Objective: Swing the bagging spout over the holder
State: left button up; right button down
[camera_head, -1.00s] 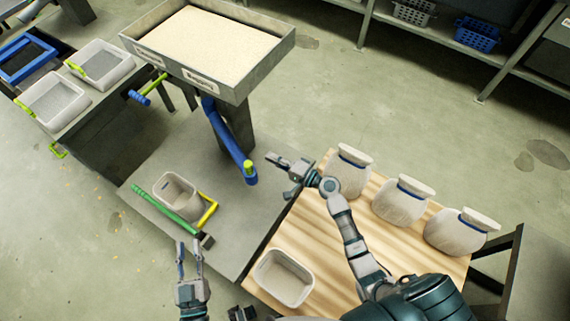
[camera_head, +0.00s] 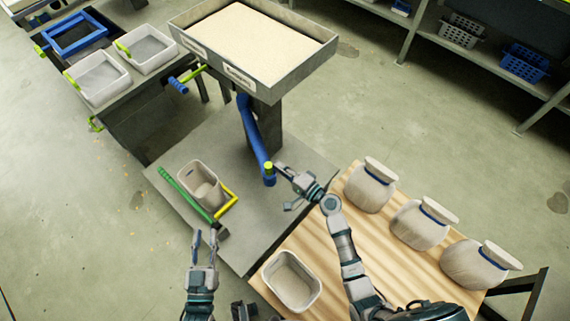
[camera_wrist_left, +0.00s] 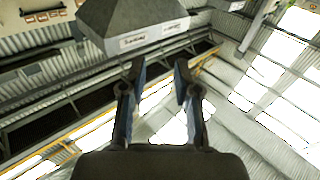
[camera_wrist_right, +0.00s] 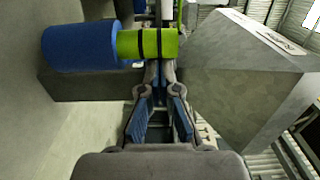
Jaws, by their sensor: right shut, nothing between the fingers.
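The bagging spout is a blue pipe (camera_head: 253,130) hanging under the grain-filled hopper (camera_head: 293,78). Its lower end carries a yellow-green knob (camera_head: 268,166). In the right wrist view the green knob (camera_wrist_right: 128,45) is directly ahead of the fingertips. My right gripper (camera_head: 279,170) is shut and empty, its tips at the right of the knob; contact is unclear. My left gripper (camera_head: 205,238) is open and empty, in front of this bin.
Bins stand on a bench (camera_head: 145,112) at the back left. Bare grey platform (camera_head: 245,215) lies between holder and spout.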

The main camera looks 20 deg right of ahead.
jog(key=shift+s+a+r, duration=0.1)
jog(key=shift+s+a, duration=0.05)
jog(key=shift+a, duration=0.45)
jog(key=shift+s+a, duration=0.15)
jog(key=shift+a, duration=0.45)
pick_arm(q)
jog(key=shift+a+f+g, duration=0.15)
jog(key=shift+f+g, duration=0.25)
pick_arm(e)
jog(key=shift+d, duration=0.1)
jog(key=shift+s+d, duration=0.2)
jog(key=shift+s, duration=0.15)
pick_arm(q)
jog(key=shift+s+r, duration=0.1)
pick_arm(e)
jog(key=v, duration=0.6)
jog(key=shift+s+d, duration=0.2)
